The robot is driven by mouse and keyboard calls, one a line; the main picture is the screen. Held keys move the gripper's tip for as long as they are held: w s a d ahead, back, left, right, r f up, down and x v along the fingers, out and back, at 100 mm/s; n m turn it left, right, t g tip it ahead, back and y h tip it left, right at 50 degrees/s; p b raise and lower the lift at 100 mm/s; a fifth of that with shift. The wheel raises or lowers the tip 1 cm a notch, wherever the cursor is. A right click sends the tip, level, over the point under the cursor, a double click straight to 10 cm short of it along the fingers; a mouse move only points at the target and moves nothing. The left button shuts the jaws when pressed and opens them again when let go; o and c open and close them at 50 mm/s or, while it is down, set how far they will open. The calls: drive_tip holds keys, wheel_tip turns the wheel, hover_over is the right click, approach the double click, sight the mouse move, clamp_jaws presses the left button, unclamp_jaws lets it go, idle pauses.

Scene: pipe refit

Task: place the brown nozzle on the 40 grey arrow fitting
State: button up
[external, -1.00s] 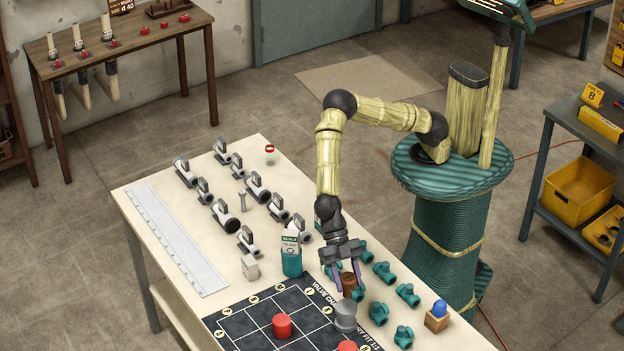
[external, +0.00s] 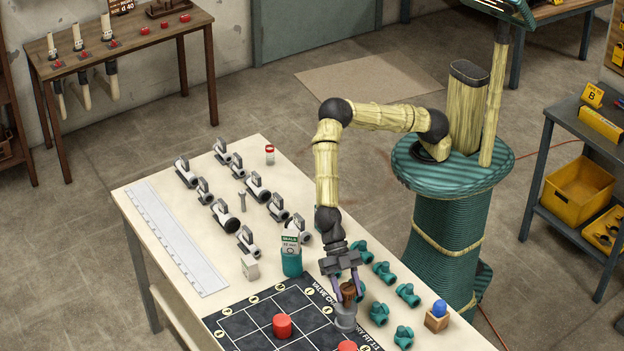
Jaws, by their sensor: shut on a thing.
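The brown nozzle (external: 347,291) is between the fingers of my gripper (external: 346,296), which is shut on it. It is directly above a grey cylindrical piece (external: 345,318) near the right edge of the dark chart mat. The nozzle's lower end meets or nearly meets the grey piece's top; the fingers partly hide it, so I cannot tell if it is seated. Grey fittings with dark ends (external: 225,216) stand in rows farther back on the table. No arrow or size mark is readable on the grey piece.
The chart mat (external: 246,325) holds red cylinders (external: 282,326). Several teal fittings (external: 408,294) lie to the right of my gripper. A teal labelled container (external: 291,262) and a small white block (external: 250,267) stand to the left. A long white ruler strip (external: 177,240) lies along the left side.

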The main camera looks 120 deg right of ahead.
drive_tip(key=o, duration=1)
drive_tip(key=b+v, duration=0.2)
drive_tip(key=v, duration=1)
drive_tip(key=shift+r, duration=0.1)
drive_tip(key=s+d+m+h, duration=0.3)
drive_tip(key=s+d+m, duration=0.2)
drive_tip(key=s+d, duration=0.2)
drive_tip(key=s+d+m+h, duration=0.3)
drive_tip(key=s+d+m, duration=0.2)
drive_tip(key=s+d, duration=0.2)
drive_tip(key=s+d+m+h, duration=0.3)
drive_tip(key=s+d+m, duration=0.2)
drive_tip(key=s, duration=0.6)
drive_tip(key=shift+s+d+r, duration=0.1)
drive_tip(key=shift+d+r, duration=0.1)
drive_tip(key=shift+d, duration=0.4)
drive_tip(key=shift+d+r, duration=0.2)
drive_tip(key=shift+d, duration=0.4)
